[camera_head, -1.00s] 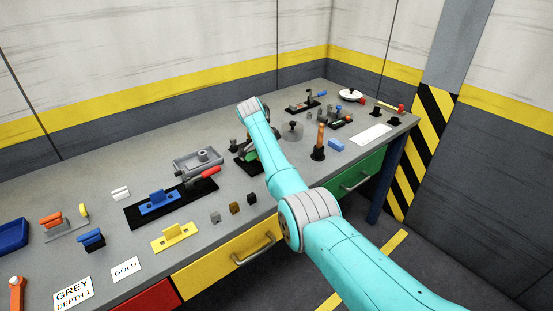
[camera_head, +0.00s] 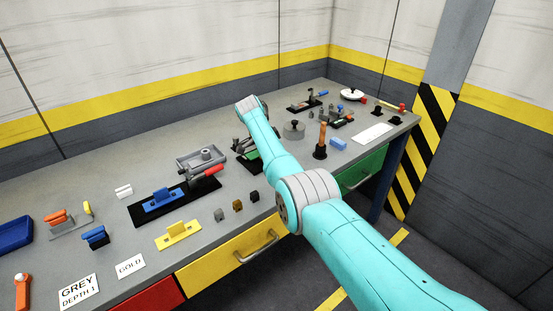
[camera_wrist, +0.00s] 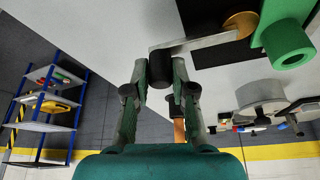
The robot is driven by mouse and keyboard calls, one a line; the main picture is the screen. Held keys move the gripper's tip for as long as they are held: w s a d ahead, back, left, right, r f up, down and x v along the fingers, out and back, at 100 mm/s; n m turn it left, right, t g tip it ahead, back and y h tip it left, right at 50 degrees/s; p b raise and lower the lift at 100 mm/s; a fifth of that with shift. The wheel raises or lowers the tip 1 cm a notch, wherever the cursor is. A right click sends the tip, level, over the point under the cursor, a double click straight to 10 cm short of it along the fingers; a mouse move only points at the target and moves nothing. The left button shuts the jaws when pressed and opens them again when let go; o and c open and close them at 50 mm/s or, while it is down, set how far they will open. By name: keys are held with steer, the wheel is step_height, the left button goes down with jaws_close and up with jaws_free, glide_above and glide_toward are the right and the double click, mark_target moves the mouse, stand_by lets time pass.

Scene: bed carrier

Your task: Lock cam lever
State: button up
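The cam lever (camera_wrist: 205,40) is a flat silver bar in the wrist view. It runs from a gold round pivot (camera_wrist: 240,24) to a black knob (camera_wrist: 160,68). A green hollow cylinder (camera_wrist: 287,45) stands beside the pivot, over a black base plate (camera_wrist: 222,52). My gripper (camera_wrist: 160,72) has one finger on each side of the knob, and both tips appear to touch it. In the head view my arm hides the gripper and most of the lever; only part of the green and black fixture (camera_head: 250,155) shows beside the arm.
A grey tray fixture (camera_head: 202,160) and a red-handled clamp (camera_head: 205,173) lie left of my arm. A grey round weight (camera_head: 294,131) and an orange upright handle (camera_head: 321,141) stand to its right. A blue-framed shelf (camera_wrist: 45,110) shows in the wrist view.

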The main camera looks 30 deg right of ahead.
steer(key=o, duration=0.3)
steer(key=v, duration=1.2)
steer(key=shift+f, duration=0.1)
